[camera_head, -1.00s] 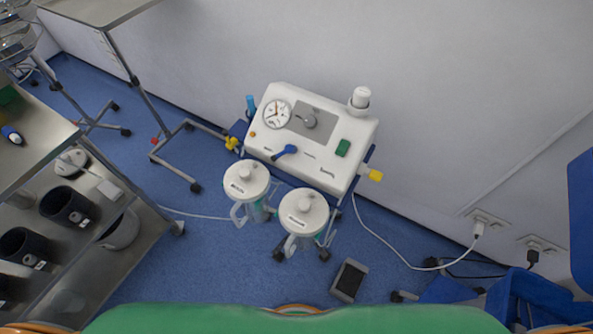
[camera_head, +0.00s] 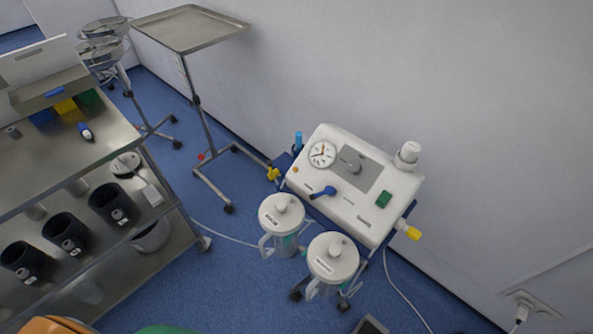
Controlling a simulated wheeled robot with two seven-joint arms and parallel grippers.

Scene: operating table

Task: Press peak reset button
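A white medical suction unit (camera_head: 345,217) stands on a wheeled base by the wall, right of centre. Its top panel has a round dial gauge (camera_head: 322,153), a grey knob (camera_head: 350,158), a blue lever (camera_head: 323,192), a green rocker switch (camera_head: 383,199) and a small orange button (camera_head: 295,170) at the left edge below the gauge. I cannot read the labels, so I cannot tell which control is the peak reset button. Neither of my grippers is in view.
Two lidded canisters (camera_head: 282,211) (camera_head: 333,257) hang at the unit's front. A metal shelf cart (camera_head: 115,285) with black bins stands at the left. A steel tray stand (camera_head: 190,28) is behind. Blue floor (camera_head: 235,290) is open between cart and unit.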

